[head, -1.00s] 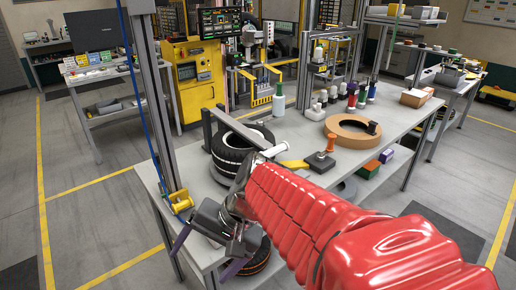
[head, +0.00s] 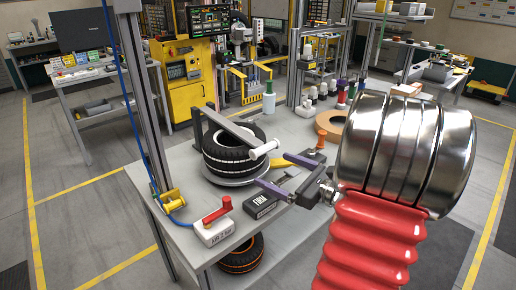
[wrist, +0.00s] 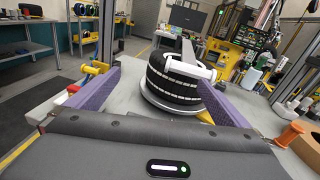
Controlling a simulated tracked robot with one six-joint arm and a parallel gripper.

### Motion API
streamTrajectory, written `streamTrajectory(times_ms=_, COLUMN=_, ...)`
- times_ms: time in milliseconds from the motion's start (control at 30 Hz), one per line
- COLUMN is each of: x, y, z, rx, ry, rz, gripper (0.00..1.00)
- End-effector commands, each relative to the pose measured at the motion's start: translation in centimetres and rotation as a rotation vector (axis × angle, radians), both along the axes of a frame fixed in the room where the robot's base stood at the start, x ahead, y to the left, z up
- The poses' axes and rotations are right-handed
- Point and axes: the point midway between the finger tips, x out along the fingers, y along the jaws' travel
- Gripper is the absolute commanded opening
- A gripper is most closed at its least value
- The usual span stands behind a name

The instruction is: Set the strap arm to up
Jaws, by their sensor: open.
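The strap arm (head: 226,127) is a grey bar running from a post at the table's left over a black tyre (head: 228,152), low and roughly level, with a white cross handle (head: 262,150) at its near end. The tyre lies flat on a round metal plate. My gripper (head: 273,170) is open and empty, its purple fingers pointing at the handle from the near right. In the wrist view the fingers (wrist: 158,76) stand apart on either side of the tyre (wrist: 172,82), and the handle (wrist: 190,70) shows beyond, towards the right finger. Nothing touches the handle that I can see.
A white box with a red lever (head: 216,215) and a black box (head: 262,205) sit at the near table edge. A tan ring (head: 330,122) and bottles stand behind to the right. An upright post (head: 140,100) with a blue hose stands at the left.

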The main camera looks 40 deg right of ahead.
Motion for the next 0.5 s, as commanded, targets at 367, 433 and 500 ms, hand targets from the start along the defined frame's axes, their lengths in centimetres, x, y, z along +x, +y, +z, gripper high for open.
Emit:
streamTrajectory(times_ms=367, x=-2.1, y=-5.3, z=-0.4, rx=0.101, ry=-0.061, rz=-0.15, gripper=1.0)
streamTrajectory(times_ms=433, x=-2.1, y=-5.3, z=-0.4, rx=0.101, ry=-0.06, rz=-0.149, gripper=1.0)
streamTrajectory(times_ms=500, x=-2.1, y=-5.3, z=-0.4, rx=0.1, ry=-0.06, rz=-0.148, gripper=1.0)
